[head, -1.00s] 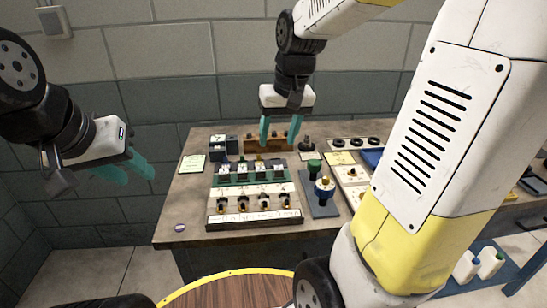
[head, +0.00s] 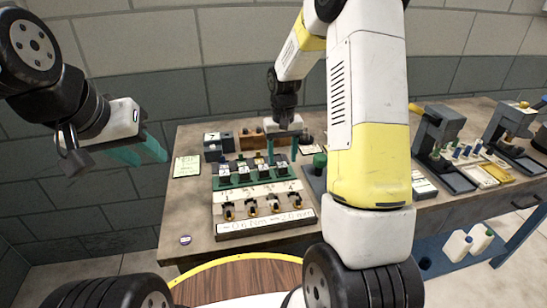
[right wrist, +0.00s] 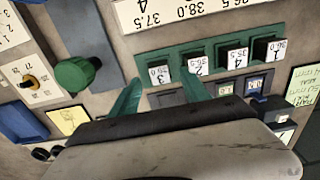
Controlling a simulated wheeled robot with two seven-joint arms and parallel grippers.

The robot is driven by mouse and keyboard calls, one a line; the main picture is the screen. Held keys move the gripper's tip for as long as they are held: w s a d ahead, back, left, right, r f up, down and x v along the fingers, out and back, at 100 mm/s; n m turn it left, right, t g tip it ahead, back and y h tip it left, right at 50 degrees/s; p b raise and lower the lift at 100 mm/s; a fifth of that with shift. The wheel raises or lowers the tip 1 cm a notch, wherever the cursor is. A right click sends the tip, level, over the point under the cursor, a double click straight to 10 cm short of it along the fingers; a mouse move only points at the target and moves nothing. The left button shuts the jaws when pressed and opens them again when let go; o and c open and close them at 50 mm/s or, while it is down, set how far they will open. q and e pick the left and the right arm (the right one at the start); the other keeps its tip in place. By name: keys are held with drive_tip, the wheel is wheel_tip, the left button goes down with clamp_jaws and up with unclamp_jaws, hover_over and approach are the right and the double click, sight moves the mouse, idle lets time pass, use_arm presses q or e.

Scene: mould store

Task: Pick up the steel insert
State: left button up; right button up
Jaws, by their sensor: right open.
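A green rack (head: 246,181) on the table holds a row of small dark blocks with white number labels; it also shows in the right wrist view (right wrist: 225,57). Which block is the steel insert I cannot tell. My right gripper (head: 282,154) is open and empty above the rack's right end, fingers pointing down. In the right wrist view its two teal fingers (right wrist: 160,84) are apart, near the block labelled 39.0 (right wrist: 158,66). My left gripper (head: 140,153) hangs left of the table, fingers apart, nothing visible between them.
A white strip with several dark and brass pieces (head: 252,206) lies in front of the rack. A green knob (head: 319,161) stands right of it. A yellow-green note (head: 186,167) lies left. Grey presses (head: 437,135) stand further right. My right arm hides part of the table.

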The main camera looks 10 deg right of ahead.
sight(282, 164)
drive_tip(key=shift+f, duration=1.55)
clamp_jaws()
drive_tip(key=shift+r, duration=0.1)
wheel_tip(282, 164, up, 13)
drive_tip(key=shift+s, duration=0.1)
